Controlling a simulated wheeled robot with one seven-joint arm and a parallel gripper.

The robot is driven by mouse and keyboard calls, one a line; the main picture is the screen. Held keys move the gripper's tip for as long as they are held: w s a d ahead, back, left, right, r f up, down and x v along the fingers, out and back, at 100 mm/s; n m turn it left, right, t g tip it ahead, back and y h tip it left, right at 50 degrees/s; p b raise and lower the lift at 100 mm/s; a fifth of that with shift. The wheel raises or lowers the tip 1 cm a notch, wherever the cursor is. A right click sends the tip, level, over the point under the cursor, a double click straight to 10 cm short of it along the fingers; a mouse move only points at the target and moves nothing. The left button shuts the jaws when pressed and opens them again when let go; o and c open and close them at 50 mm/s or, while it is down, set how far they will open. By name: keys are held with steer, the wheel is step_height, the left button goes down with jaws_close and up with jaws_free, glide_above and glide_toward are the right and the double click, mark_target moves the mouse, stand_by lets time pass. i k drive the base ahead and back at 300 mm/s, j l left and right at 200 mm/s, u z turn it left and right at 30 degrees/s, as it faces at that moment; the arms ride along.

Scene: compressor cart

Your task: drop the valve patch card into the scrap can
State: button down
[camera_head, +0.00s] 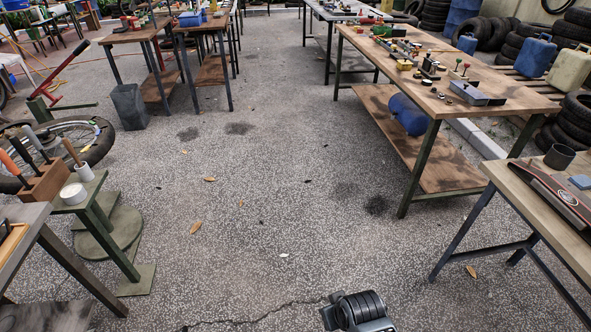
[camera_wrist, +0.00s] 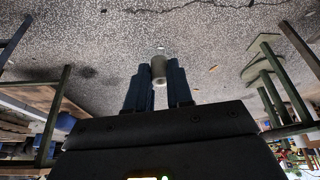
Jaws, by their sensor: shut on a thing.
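My gripper (camera_wrist: 158,92) is in the wrist view, its two dark fingers shut on a small grey-green cylindrical thing (camera_wrist: 158,69), held above the open floor. Only one side of this thing shows; I cannot make out a card in it. In the head view only a dark and grey part of my arm shows at the bottom edge, and the fingers are out of sight. A dark grey bin (camera_head: 130,107) stands on the floor by the left rear bench. A small dark open can (camera_head: 559,157) stands on the right front bench. I cannot tell which is the scrap can.
The right front bench (camera_head: 535,185) holds a long dark object (camera_head: 555,196). A long workbench (camera_head: 450,75) with tools stands behind it. At left are a wheel (camera_head: 85,135) and a green stand (camera_head: 95,215). The middle floor is clear.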

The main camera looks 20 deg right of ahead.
mark_target(552, 165)
steer(key=i+j+z, duration=0.1)
steer(key=i+z, duration=0.2)
steer(key=i, duration=0.2)
steer(key=i+j+z, duration=0.3)
steer(key=i, duration=0.25)
steer(key=i+j+z, duration=0.35)
steer(key=i, duration=0.15)
steer(key=l, duration=0.1)
